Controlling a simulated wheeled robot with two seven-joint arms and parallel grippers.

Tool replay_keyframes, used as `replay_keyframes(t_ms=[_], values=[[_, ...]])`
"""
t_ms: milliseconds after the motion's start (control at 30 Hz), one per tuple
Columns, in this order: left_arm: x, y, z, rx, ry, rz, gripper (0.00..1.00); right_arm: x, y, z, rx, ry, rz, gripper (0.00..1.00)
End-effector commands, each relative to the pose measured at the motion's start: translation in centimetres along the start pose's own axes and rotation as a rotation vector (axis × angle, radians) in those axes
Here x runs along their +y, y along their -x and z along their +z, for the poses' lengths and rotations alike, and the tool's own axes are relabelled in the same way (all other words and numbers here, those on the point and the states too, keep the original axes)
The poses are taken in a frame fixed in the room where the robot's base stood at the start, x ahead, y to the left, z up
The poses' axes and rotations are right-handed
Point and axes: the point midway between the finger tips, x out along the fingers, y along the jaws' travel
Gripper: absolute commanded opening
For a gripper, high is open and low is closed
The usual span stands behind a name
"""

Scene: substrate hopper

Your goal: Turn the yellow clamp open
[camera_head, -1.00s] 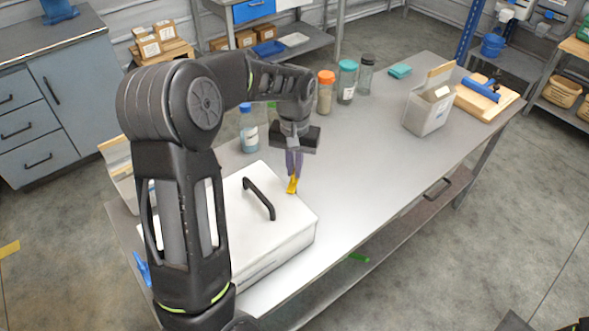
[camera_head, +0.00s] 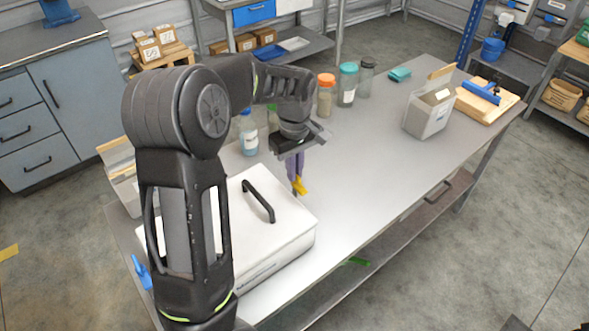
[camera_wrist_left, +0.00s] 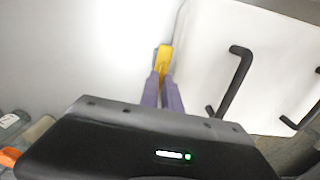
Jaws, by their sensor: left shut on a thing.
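The yellow clamp (camera_head: 299,186) is at the far right corner of the white hopper box (camera_head: 285,246). In the left wrist view the clamp (camera_wrist_left: 163,58) sits at the edge of the white lid, between my purple fingertips. My left gripper (camera_head: 297,178) is above it, pointing down, and is shut on the clamp. The fingers hide part of the clamp, so I cannot tell its exact angle to the lid. The lid has a black handle (camera_head: 258,201). My right gripper is not in view.
Several bottles, including an orange-capped jar (camera_head: 326,95) and a blue-capped bottle (camera_head: 248,132), stand behind the gripper. A grey-white carton (camera_head: 428,115) and a wooden board (camera_head: 487,103) are at the right. The table middle (camera_head: 375,150) is clear. My left arm hides part of the box.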

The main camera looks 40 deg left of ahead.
Motion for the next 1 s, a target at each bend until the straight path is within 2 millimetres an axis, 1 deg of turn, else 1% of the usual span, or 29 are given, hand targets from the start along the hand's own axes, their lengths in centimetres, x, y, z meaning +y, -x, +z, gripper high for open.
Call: replay_keyframes(t_ms=[233,667,700,933,1000], values=[[0.07,0.09,-0.06,0.002,0.073,0.003,0.00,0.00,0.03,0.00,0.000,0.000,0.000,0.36],[0.07,0.09,-0.08,0.002,0.083,0.003,0.00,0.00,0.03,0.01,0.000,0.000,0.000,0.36],[0.07,0.09,-0.07,0.002,0.083,0.003,0.10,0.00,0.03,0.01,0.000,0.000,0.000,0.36],[0.03,0.05,-0.04,0.001,0.081,0.002,0.29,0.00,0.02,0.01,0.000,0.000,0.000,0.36],[0.02,0.03,-0.03,0.001,0.081,0.001,0.29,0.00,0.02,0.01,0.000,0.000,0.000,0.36]])
